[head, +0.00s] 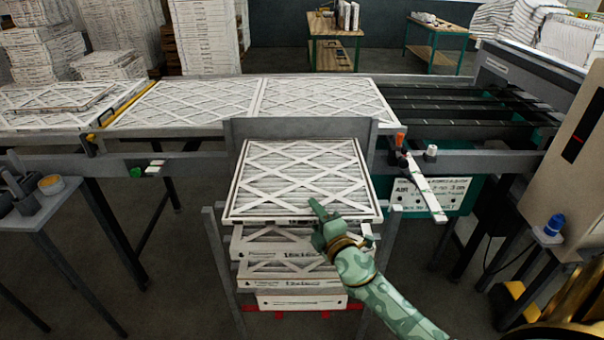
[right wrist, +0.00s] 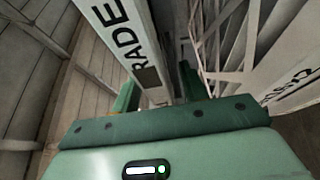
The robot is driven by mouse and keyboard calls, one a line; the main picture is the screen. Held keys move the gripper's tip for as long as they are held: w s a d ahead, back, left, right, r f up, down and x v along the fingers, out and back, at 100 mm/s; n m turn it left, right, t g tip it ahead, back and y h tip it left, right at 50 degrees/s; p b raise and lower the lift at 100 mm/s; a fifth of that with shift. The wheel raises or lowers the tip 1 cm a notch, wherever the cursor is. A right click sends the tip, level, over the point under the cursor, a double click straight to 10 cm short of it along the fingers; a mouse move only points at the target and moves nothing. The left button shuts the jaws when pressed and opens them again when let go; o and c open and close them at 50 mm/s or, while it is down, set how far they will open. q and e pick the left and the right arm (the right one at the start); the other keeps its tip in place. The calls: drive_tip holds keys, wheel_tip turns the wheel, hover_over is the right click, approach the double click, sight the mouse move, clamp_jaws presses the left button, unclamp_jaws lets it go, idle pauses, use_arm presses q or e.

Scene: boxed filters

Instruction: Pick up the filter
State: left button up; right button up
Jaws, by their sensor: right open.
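The top filter (head: 300,180), a flat white-framed pleated panel with a diamond lattice, lies on a stack of boxed filters (head: 290,270) in a grey stand in the head view. My right gripper (head: 322,214) is open at the filter's front edge, right of its middle, with one finger showing over the top face. In the right wrist view, the white filter edge (right wrist: 128,45) with the letters RADE runs between the two green fingers (right wrist: 160,92). Whether the fingers touch it is unclear. My left gripper is not in view.
Behind the stand, a conveyor table (head: 200,128) carries several more filters (head: 325,100). A grey upright plate (head: 300,129) stands just behind the stack.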

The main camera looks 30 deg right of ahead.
drive_tip(key=shift+w, duration=1)
clamp_jaws()
